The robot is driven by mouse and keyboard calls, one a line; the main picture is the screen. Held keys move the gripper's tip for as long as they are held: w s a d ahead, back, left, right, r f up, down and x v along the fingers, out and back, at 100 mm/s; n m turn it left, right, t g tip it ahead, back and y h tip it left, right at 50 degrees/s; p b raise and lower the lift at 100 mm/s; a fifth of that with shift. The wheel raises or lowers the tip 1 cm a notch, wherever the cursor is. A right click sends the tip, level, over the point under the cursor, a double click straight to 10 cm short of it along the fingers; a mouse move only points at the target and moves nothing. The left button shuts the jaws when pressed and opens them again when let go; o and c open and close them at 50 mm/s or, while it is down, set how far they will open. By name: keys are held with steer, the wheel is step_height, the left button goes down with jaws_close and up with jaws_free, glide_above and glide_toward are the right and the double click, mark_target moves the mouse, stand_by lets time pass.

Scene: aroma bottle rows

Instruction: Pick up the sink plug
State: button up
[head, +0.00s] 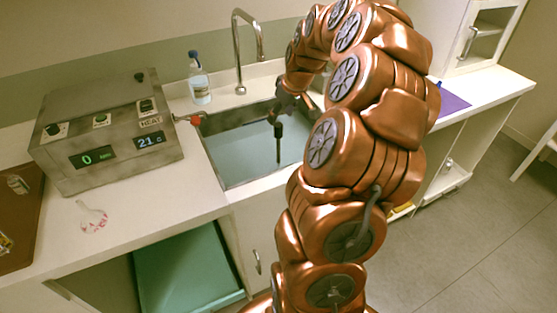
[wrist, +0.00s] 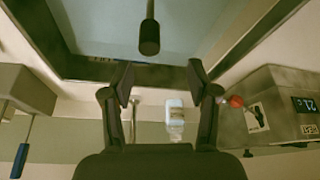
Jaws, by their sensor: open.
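The sink plug (head: 278,131) shows as a black knob on a thin rod, standing upright in the sink (head: 231,184). The rod's lower end meets the bluish sink floor or water; I cannot tell which. In the wrist view the plug's knob (wrist: 149,38) is beyond the fingertips, slightly left of the middle between them. My gripper (head: 284,104) is over the sink, close to the knob, pointing down. Its two fingers are spread in the wrist view (wrist: 160,76), with nothing between them. In the head view my arm covers the right part of the sink.
A metal faucet (head: 239,60) and a bottle (head: 199,80) with a blue cap stand behind the sink. A grey heater box (head: 108,135) is left of it, with a red knob (head: 197,118) near the sink's corner. A clear flask (head: 92,216) lies on the counter in front.

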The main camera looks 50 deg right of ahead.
mark_target(279, 125)
steer(key=shift+d+p+x, duration=0.25)
steer(key=shift+p+x, duration=0.3)
steer(key=shift+x, duration=0.75)
steer(key=shift+d+p+x, duration=0.25)
steer(key=shift+p+x, duration=0.35)
steer(key=shift+x, duration=0.65)
steer(key=shift+d+p+x, duration=0.3)
steer(key=shift+p+x, duration=0.25)
steer(key=shift+x, duration=0.75)
steer(key=shift+s, duration=0.1)
jaws_close()
